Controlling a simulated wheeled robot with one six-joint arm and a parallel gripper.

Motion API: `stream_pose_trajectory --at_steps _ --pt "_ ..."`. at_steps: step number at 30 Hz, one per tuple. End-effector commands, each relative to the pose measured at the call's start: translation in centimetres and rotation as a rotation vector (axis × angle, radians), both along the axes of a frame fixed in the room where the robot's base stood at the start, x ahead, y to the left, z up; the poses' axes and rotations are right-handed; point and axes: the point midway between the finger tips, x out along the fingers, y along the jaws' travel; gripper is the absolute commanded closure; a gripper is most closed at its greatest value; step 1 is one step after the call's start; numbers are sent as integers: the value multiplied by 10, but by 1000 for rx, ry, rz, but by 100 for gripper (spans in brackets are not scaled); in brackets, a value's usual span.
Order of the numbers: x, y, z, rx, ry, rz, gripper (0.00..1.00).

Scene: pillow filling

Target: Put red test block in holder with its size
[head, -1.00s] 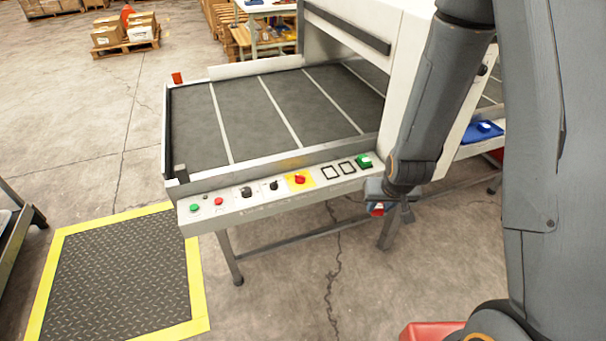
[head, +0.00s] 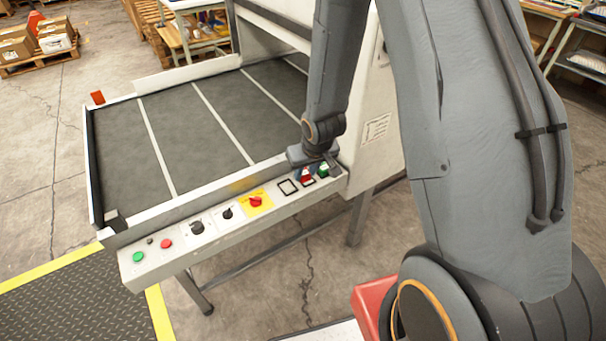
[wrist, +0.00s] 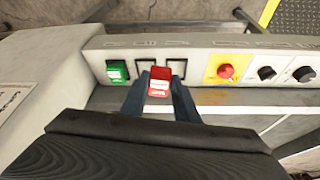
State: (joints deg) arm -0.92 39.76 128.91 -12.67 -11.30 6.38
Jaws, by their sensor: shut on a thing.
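My gripper (head: 308,171) is at the right end of the panel and points down. In the wrist view its two dark blue fingers (wrist: 160,96) are shut on a red block (wrist: 161,80) with a white label. The block also shows small in the head view (head: 306,180). Two black-edged square holders lie on the panel: one (head: 288,187) is clear and empty, the other (head: 309,183) is partly hidden by the block and fingers. I cannot tell whether the block touches the panel. A green block (wrist: 117,71) sits beside them, at the panel's end.
The panel also carries a red knob on a yellow plate (head: 256,201), black knobs (head: 197,228) and red and green buttons (head: 138,257). The conveyor bed (head: 185,130) lies behind it. The white machine housing (head: 375,125) stands close to the right.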

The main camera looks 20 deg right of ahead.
Motion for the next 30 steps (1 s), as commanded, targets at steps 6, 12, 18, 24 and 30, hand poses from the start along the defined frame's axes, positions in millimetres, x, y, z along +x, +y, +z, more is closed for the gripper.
stream_pose_trajectory --at_steps 6,12,18,24,30 --pt "24 -4 15 -2 -2 87 95" --pt "38 -12 23 -2 -3 134 95" --pt "48 -19 30 -1 -3 164 95" --pt "54 -25 33 -1 -2 178 95" --pt "56 -25 21 1 -1 180 95"
